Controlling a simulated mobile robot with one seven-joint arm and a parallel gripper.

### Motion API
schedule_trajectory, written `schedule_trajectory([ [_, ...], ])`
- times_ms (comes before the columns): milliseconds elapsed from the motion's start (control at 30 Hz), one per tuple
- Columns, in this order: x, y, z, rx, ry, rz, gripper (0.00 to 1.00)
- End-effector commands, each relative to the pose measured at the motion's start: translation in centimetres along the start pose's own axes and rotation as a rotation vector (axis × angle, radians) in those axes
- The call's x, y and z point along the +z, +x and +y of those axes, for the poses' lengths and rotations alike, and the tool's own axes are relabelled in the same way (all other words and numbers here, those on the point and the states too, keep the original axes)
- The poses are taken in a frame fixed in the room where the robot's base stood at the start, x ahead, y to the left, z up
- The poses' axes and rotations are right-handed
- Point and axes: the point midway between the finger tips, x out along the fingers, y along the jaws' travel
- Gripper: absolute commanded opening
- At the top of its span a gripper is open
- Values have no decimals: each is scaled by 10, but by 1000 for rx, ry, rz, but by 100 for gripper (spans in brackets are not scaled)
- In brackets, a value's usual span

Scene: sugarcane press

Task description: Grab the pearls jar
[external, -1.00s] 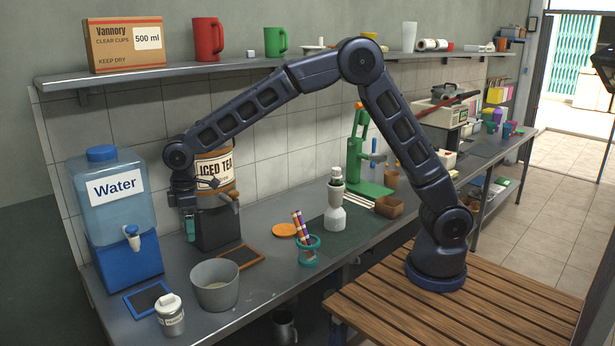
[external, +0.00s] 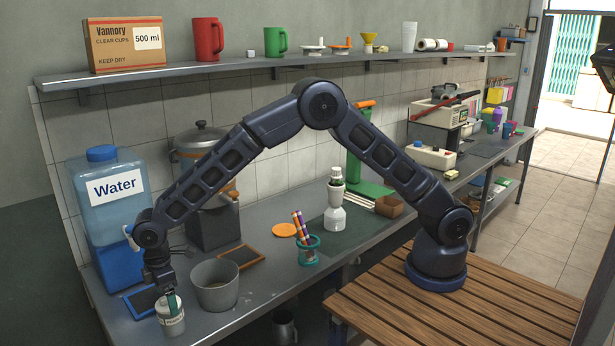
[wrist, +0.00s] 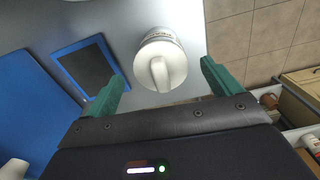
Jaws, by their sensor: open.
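The pearls jar (external: 171,318) is a small white jar with a lid, standing upright at the front left end of the counter. In the wrist view its round white lid with a raised grip (wrist: 160,63) lies ahead, between the lines of the two green fingers. My gripper (external: 169,303) points down at the jar's top in the external view, and its fingers hide part of the lid. In the wrist view my gripper (wrist: 163,85) is open, with a finger to either side of the lid.
A grey bucket (external: 215,288) stands close to the right of the jar. A blue-framed slate (external: 140,302) lies behind it, by the water dispenser (external: 118,210). The counter's front edge is near the jar.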

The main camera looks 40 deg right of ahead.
Motion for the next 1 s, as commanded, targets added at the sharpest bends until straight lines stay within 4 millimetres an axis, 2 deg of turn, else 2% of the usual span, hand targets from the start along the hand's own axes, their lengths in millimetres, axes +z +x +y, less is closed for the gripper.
schedule_trajectory([
  [167, 0, 9, 0, 1, 0, -1, 90],
  [500, 0, 52, -1, 0, 0, -2, 90],
  [767, 0, 55, -1, 1, 0, 0, 90],
  [1000, 0, 55, -1, 1, 0, 0, 45],
])
